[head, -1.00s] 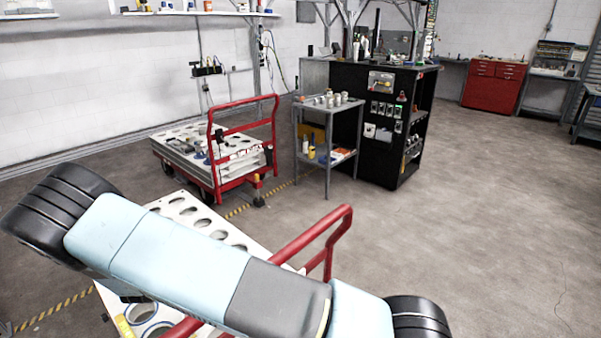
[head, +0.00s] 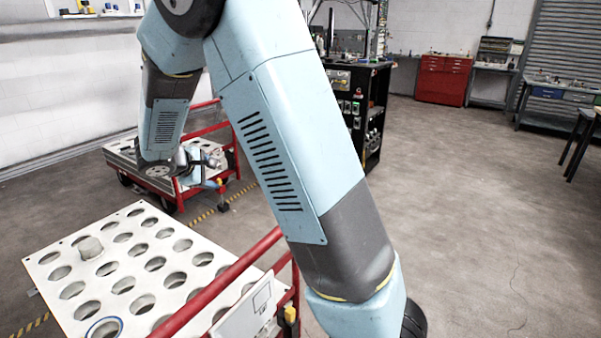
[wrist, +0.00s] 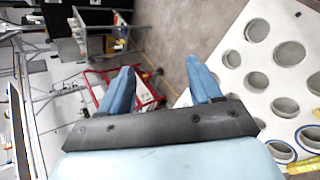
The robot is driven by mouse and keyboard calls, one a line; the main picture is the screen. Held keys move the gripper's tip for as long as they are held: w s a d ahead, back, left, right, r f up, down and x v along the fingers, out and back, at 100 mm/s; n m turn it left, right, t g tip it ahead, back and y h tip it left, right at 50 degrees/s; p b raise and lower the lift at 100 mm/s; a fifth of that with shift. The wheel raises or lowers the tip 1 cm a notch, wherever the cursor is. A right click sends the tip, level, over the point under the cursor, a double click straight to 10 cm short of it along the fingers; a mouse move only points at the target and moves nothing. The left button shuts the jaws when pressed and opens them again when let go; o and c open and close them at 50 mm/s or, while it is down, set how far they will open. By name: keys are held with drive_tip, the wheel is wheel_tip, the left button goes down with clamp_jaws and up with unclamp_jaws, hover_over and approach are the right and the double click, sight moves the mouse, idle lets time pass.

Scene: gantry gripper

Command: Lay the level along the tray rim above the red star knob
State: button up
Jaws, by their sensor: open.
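My gripper (head: 203,172) hangs over the floor between the near white tray and the red cart in the head view. In the wrist view my gripper (wrist: 161,84) is open, its two blue fingers apart with nothing between them. The white tray (head: 60,238) has rows of round holes and lies at the lower left; it fills the right of the wrist view (wrist: 228,60). A small yellow piece (wrist: 305,165) shows at the lower right edge of the wrist view; I cannot tell whether it is the level. I cannot make out the red star knob.
A grey cylinder (head: 90,247) stands in the tray, and one hole has a blue ring (head: 104,328). A red rail (head: 215,290) rises along the tray's right side. The red cart (head: 205,131) stands behind. Open floor (head: 470,220) lies to the right.

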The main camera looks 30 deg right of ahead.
drive_tip(key=s+d+r+m+g+y, duration=0.1)
drive_tip(key=s+d+r+m+y, duration=0.1)
drive_tip(key=s+d+r+m, duration=0.5)
drive_tip(key=s+d+r+g+y, duration=0.2)
drive_tip(key=s+d+r, duration=0.15)
drive_tip(key=s, duration=0.65)
drive_tip(key=s+r+m+t+y, duration=0.1)
drive_tip(key=s+r+m+y, duration=0.1)
drive_tip(key=s, duration=0.7)
drive_tip(key=s+r+m+t+y, duration=0.1)
drive_tip(key=s+r+m+y, duration=0.1)
drive_tip(key=s, duration=0.7)
drive_tip(key=shift+s+m, duration=0.3)
drive_tip(key=shift+m, duration=0.4)
drive_tip(key=shift+c, duration=0.2)
